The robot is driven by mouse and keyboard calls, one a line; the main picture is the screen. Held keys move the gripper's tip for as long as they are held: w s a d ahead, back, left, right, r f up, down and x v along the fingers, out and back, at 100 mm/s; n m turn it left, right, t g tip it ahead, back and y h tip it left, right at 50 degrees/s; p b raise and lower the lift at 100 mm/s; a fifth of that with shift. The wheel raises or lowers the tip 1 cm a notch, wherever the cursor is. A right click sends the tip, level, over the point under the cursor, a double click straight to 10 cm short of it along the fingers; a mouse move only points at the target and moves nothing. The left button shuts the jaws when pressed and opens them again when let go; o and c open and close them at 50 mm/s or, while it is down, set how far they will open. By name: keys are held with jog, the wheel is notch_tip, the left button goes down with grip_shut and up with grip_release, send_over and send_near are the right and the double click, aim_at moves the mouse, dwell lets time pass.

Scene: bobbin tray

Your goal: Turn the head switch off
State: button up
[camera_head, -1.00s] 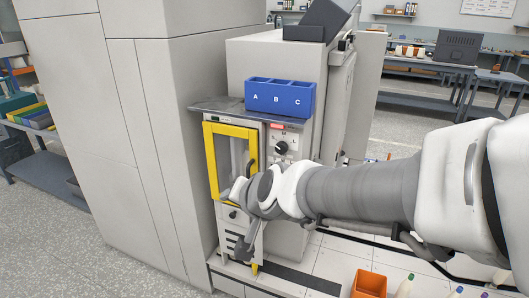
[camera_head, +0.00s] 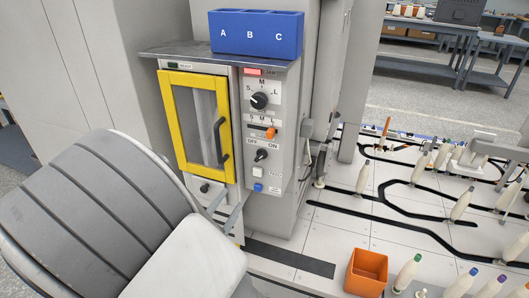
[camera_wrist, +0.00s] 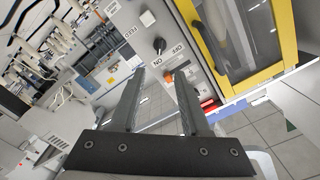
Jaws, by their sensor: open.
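The head switch appears to be the black rotary knob (camera_head: 262,155) marked OFF and ON on the grey control panel, right of the yellow-framed door. Its grip seems to slant toward ON. In the wrist view the knob (camera_wrist: 159,46) shows upside down, beyond the fingertips. My gripper (camera_wrist: 160,74) is open and empty, its two fingers pointing up at the panel and apart from the knob. In the head view the fingers (camera_head: 226,205) show low in front of the door, below and left of the knob, partly hidden by my arm.
Above the knob are an orange selector (camera_head: 270,132) and an S-M-L dial (camera_head: 259,100); below are a white button (camera_head: 258,172) and a blue button (camera_head: 258,187). The yellow door's handle (camera_head: 220,141) juts out at left. An orange bin (camera_head: 367,272) stands at lower right.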

aim_at(258, 159)
jog(key=b+x, duration=0.3)
jog(key=x, duration=1.4)
jog(key=shift+w+d+r, duration=0.1)
jog(key=shift+d, duration=0.05)
grip_shut()
